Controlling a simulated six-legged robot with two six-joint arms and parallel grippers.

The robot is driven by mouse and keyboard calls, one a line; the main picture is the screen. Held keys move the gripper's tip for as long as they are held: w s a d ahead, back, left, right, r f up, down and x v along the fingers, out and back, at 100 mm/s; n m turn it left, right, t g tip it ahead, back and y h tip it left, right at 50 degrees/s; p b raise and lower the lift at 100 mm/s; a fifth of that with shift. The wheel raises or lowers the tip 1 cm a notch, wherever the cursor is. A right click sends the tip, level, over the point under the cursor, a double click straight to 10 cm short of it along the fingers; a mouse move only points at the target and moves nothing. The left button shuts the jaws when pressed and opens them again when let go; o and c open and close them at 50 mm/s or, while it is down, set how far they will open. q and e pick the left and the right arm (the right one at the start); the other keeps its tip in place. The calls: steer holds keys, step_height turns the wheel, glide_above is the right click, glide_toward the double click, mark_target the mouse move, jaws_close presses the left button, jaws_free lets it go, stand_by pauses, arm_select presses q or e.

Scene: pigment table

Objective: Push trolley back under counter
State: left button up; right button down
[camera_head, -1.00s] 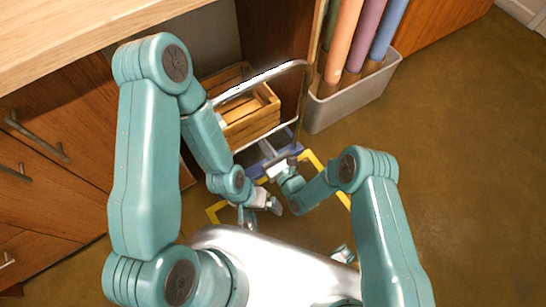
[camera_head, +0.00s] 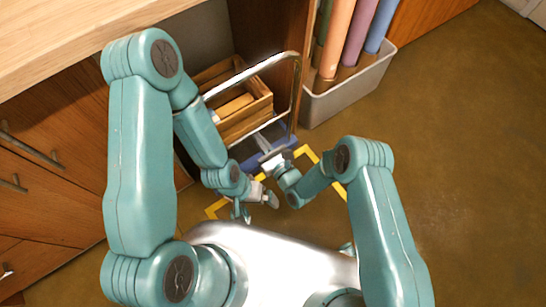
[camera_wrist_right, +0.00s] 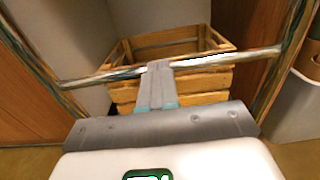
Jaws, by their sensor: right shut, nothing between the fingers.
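The trolley has a blue base (camera_head: 250,162), a chrome handle frame (camera_head: 291,88) and a slatted wooden crate (camera_head: 262,105) on it. It stands partly in the opening below the wooden counter (camera_head: 60,45). My right gripper (camera_head: 268,154) is low at the trolley's near side. In the right wrist view its shut fingers (camera_wrist_right: 158,66) overlap the chrome crossbar (camera_wrist_right: 215,59), with the crate (camera_wrist_right: 200,83) beyond. I cannot tell whether they touch the bar. My left gripper (camera_head: 257,200) hangs before the trolley, beside my right wrist; its fingers are too small to judge.
A grey bin (camera_head: 345,95) with several coloured rolls (camera_head: 338,45) stands right of the trolley. Yellow floor tape (camera_head: 305,152) marks the floor around the trolley's near end. Wooden cabinet fronts (camera_head: 60,115) are on the left. The brown floor at right is clear.

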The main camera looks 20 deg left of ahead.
steer(key=p+v, duration=0.1)
steer(key=v, duration=0.9)
steer(key=shift+p, duration=0.35)
